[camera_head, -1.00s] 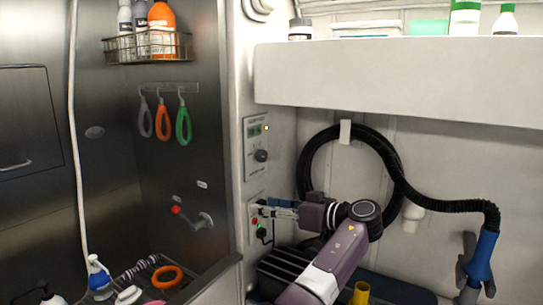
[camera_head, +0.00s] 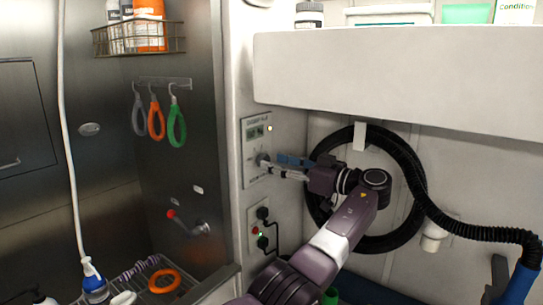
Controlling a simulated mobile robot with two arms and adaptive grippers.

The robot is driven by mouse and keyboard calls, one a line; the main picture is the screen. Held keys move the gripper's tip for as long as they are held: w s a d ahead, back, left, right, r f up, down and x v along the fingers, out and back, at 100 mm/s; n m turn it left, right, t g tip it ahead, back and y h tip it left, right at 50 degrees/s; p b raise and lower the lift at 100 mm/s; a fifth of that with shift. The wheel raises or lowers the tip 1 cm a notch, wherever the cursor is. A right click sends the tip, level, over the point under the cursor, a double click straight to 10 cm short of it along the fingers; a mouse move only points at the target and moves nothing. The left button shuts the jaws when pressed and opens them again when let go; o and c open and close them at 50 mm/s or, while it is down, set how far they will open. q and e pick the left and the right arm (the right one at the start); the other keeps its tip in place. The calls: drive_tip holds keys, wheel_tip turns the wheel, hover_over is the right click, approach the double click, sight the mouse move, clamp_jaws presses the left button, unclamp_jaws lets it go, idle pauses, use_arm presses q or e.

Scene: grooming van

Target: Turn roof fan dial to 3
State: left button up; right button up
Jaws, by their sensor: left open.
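The dial (camera_head: 262,158) is a small dark knob on the upper wall control panel (camera_head: 255,132), below a little display. Its number marks are too small to read. My left gripper (camera_head: 275,163) is open and comes from the right, with its fingertips at the dial. My right gripper is not in view.
A lower panel (camera_head: 254,236) with plugs and a cable sits under the dial. A black hose (camera_head: 408,165) coils on the wall behind my arm. A white shelf (camera_head: 400,70) overhangs above. A steel tub wall with hanging loops (camera_head: 176,125) is at left.

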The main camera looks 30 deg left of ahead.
use_arm(q)
drive_tip(key=shift+w+a+p, duration=0.25)
drive_tip(key=shift+a+p, duration=0.1)
drive_tip(key=shift+a, duration=0.75)
drive_tip(key=shift+w+a+f, duration=0.1)
drive_tip(key=shift+a+f, duration=0.05)
drive_tip(key=shift+a, duration=0.05)
drive_tip(key=c, duration=1.1)
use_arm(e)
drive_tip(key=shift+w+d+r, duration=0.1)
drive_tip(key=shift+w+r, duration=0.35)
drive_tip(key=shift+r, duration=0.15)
